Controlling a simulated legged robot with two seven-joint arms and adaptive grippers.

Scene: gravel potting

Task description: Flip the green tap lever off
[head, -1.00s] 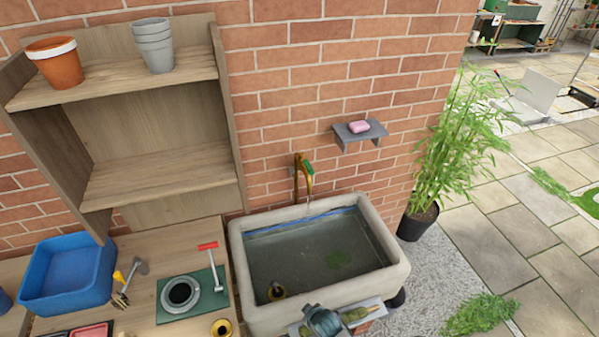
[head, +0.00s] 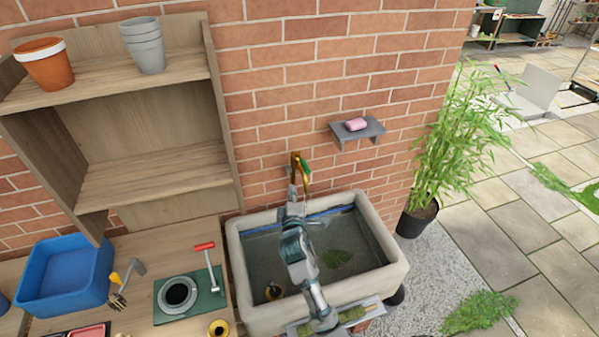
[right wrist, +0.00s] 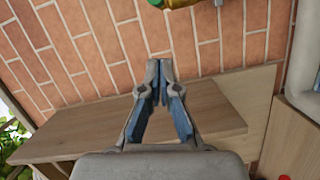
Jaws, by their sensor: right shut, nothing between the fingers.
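The brass tap (head: 295,160) is fixed to the brick wall above the stone sink (head: 237,290). Its green lever (head: 306,167) is at the tap's right side in the head view. My right gripper (head: 292,190) reaches up over the sink, its tip just below and in front of the tap. In the right wrist view its fingers (right wrist: 161,78) are together with nothing between them. Brass and green parts of the tap (right wrist: 183,4) show at that view's top edge, apart from the fingertips. The arm hides part of the spout, and I cannot tell whether water runs. My left gripper is out of view.
A grey wall shelf with pink soap (head: 356,125) is right of the tap. The wooden shelf unit (head: 150,183) stands to the left. A potted bamboo (head: 440,160) is right of the sink. A blue tub (head: 65,275) and hand tools lie on the bench.

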